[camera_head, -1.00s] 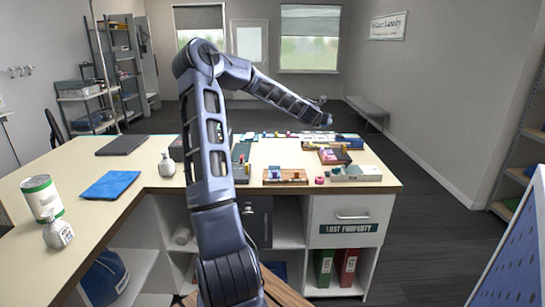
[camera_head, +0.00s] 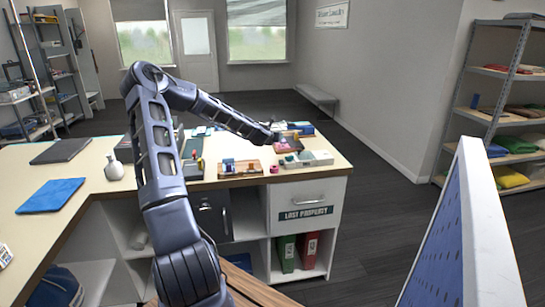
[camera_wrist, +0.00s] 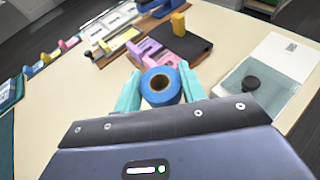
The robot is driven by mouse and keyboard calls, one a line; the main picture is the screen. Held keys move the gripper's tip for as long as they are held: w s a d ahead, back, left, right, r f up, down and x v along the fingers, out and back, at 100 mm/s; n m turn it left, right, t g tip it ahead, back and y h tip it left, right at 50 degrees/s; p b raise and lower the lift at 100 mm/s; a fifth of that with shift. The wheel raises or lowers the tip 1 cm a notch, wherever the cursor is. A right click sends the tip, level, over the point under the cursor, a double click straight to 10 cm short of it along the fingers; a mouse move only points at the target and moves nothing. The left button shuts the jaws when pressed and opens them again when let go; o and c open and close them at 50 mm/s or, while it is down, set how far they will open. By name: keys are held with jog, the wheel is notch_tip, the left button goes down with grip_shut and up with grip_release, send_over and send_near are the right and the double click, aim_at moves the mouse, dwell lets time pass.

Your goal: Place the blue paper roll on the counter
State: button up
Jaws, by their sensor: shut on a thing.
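The blue paper roll (camera_wrist: 161,86) shows in the wrist view as a blue ring with a brown core. It sits between the two teal fingers of my gripper (camera_wrist: 161,92), which is shut on it. In the head view my gripper (camera_head: 274,135) is over the far right part of the counter (camera_head: 90,172); the roll cannot be made out there. The counter's pale top (camera_wrist: 60,115) lies below the roll in the wrist view. I cannot tell how high the roll is above it.
Trays with small coloured items (camera_head: 240,168) and a white tray (camera_head: 318,158) stand near my gripper. In the wrist view a clear-lidded box (camera_wrist: 268,75) is at the right and a dark tray (camera_wrist: 178,42) lies beyond the roll. A blue cloth (camera_head: 50,196) and white bottle (camera_head: 114,168) are at left.

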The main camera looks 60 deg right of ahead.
aim_at(275, 160)
notch_tip(275, 160, down, 11)
jog(key=shift+r, duration=0.1)
dwell(0.5)
jog(key=o, duration=0.9)
jog(key=shift+o, duration=0.2)
jog(key=shift+a+r, duration=0.1)
jog(key=shift+a, duration=0.05)
jog(key=v, duration=1.1)
jog(key=shift+s+a, duration=0.1)
jog(key=shift+a, duration=0.2)
jog(key=shift+r, duration=0.15)
